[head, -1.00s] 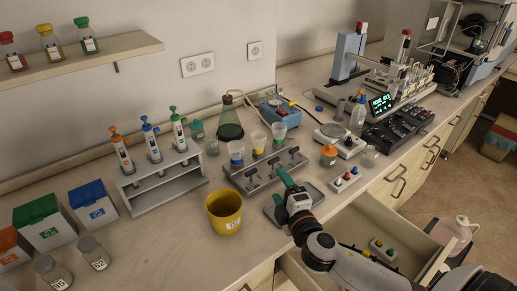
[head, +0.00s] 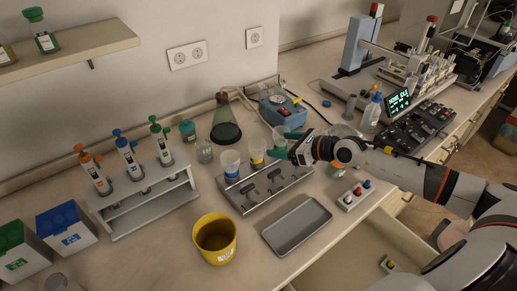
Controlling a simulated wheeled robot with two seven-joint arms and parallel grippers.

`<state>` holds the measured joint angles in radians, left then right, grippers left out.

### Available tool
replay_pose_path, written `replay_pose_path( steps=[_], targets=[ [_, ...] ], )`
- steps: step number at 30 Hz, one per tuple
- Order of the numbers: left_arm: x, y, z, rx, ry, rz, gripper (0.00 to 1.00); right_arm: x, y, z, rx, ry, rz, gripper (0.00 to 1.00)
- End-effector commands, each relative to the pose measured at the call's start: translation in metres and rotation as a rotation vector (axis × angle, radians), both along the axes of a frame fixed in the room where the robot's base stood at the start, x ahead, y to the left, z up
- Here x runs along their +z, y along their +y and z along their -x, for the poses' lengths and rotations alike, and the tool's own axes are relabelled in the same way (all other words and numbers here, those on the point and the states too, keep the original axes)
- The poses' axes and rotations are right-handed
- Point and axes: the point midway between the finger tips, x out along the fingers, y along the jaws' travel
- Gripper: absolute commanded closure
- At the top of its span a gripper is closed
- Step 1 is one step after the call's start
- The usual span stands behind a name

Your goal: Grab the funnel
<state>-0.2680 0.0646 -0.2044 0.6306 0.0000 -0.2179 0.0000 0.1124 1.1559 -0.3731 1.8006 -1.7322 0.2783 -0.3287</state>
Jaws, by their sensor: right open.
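Three clear funnels stand in a row on a grey manifold (head: 262,191) in the head view: one with a blue base (head: 231,164), one with a yellow base (head: 257,149), and one at the right end (head: 279,133). My left gripper is out of view.
A grey tray (head: 297,227) and a yellow bucket (head: 214,243) stand in front of the manifold. A conical flask (head: 226,125) and a blue device (head: 283,108) are behind it. A pipette rack (head: 143,197) stands left. An open drawer is below the counter edge.

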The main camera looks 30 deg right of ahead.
Motion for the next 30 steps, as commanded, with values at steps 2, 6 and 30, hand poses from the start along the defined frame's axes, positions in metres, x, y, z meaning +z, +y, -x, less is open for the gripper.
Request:
replay_pose_path(
  steps=[2,6,30],
  targets=[
    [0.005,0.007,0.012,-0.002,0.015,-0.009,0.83,-0.001,0.007,-0.010,0.000,-0.002,-0.008,0.25],
    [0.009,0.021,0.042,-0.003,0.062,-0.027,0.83,-0.010,0.016,-0.030,-0.001,-0.002,-0.009,0.25],
    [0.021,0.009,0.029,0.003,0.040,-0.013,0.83,-0.044,0.051,-0.091,0.001,0.000,-0.004,0.25]
  ],
)
